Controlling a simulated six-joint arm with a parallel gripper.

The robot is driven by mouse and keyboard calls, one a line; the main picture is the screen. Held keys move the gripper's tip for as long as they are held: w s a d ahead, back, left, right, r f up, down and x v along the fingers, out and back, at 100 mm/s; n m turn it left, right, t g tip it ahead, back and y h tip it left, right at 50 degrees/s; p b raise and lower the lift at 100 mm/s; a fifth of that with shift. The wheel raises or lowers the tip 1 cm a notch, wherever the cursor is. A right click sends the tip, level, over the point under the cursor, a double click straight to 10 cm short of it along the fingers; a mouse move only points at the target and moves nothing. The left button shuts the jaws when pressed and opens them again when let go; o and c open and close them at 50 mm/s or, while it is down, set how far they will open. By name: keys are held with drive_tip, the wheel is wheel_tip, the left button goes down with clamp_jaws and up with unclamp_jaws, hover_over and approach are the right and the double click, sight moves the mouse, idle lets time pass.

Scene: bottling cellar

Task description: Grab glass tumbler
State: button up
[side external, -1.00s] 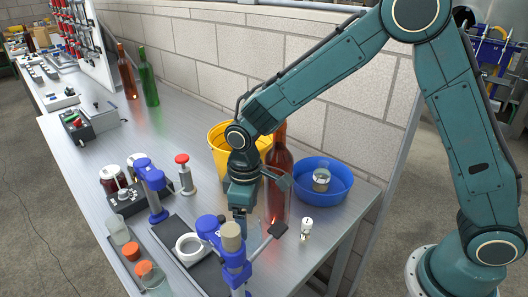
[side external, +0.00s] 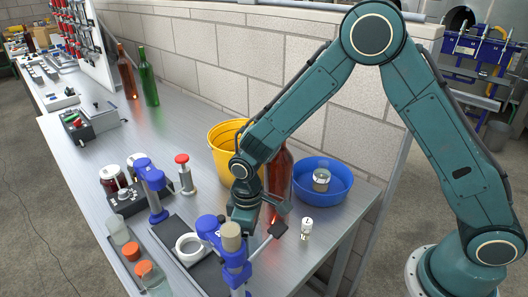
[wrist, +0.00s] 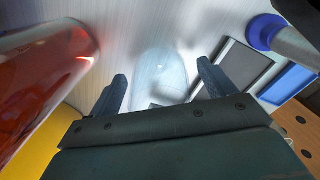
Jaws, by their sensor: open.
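In the wrist view a clear glass tumbler (wrist: 158,76) stands on the metal bench, between and just beyond my fingertips. My gripper (wrist: 162,72) is open, with one finger to each side of the tumbler. I see no grip on it. In the side view my gripper (side external: 244,210) points down, low over the bench, in front of the tall amber bottle. Its fingertips are hidden there behind the blue clamp stand, and I cannot make out the tumbler in that view.
The amber bottle (side external: 279,172) stands close beside my gripper; it also fills the left of the wrist view (wrist: 40,75). A yellow bucket (side external: 222,142) and a blue basin (side external: 335,190) stand behind. The blue clamp stand (side external: 233,262) is in front. A small white item (side external: 306,229) stands right.

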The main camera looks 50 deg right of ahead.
drive_tip(key=shift+f, duration=0.25)
idle(0.3)
drive_tip(key=c, duration=1.1)
drive_tip(key=shift+r, duration=0.1)
wheel_tip(320, 180, up, 20)
idle(0.6)
